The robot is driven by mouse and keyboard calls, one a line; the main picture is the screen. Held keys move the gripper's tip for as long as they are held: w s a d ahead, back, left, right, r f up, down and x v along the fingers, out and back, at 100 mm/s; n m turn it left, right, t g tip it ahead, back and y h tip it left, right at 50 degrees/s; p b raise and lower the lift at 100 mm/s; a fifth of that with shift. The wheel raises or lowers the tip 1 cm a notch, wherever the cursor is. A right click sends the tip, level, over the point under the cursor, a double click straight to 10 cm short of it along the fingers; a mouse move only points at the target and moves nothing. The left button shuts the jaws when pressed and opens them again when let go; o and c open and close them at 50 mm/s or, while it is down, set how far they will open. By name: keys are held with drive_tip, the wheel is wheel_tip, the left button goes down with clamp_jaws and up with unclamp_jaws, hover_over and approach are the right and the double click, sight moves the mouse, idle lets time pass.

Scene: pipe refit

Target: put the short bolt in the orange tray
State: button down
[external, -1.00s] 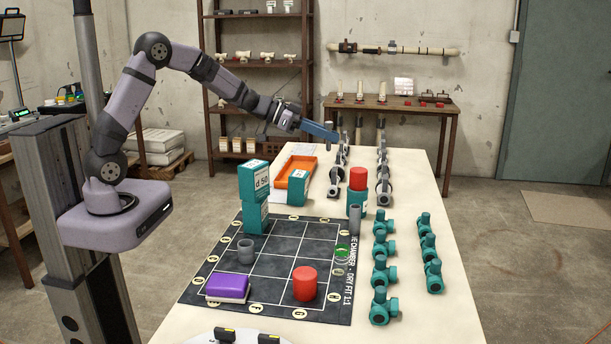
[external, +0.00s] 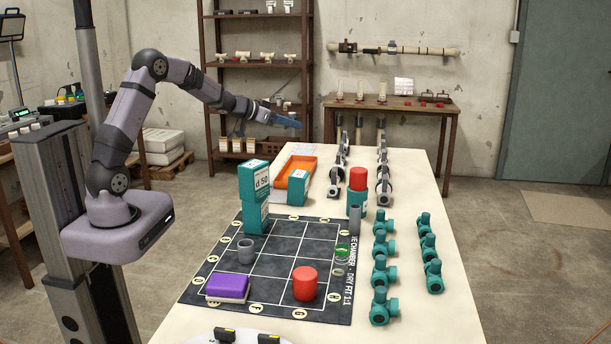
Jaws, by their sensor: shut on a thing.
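The orange tray (external: 296,170) lies on the far left part of the long table, and no bolt can be made out in it. My gripper (external: 292,122) is up in the air beyond and above the tray, clear of the table. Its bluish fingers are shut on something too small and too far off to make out. I cannot pick out the short bolt in this view, so I cannot tell by sight whether it is the held thing.
Rows of grey clamps (external: 383,185) stand to the right. A dark gridded mat (external: 281,262) carries a purple block (external: 228,286) and a red cylinder (external: 305,283). Teal valves (external: 379,303) line the right side.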

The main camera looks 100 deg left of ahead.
drive_tip(key=shift+f+b, duration=0.3)
drive_tip(key=shift+f, duration=8.2)
drive_tip(key=shift+f, duration=0.2)
drive_tip(key=c, duration=1.8)
unclamp_jaws()
drive_tip(key=shift+r, duration=0.2)
drive_tip(key=v, duration=1.2)
drive_tip(key=shift+b, duration=0.4)
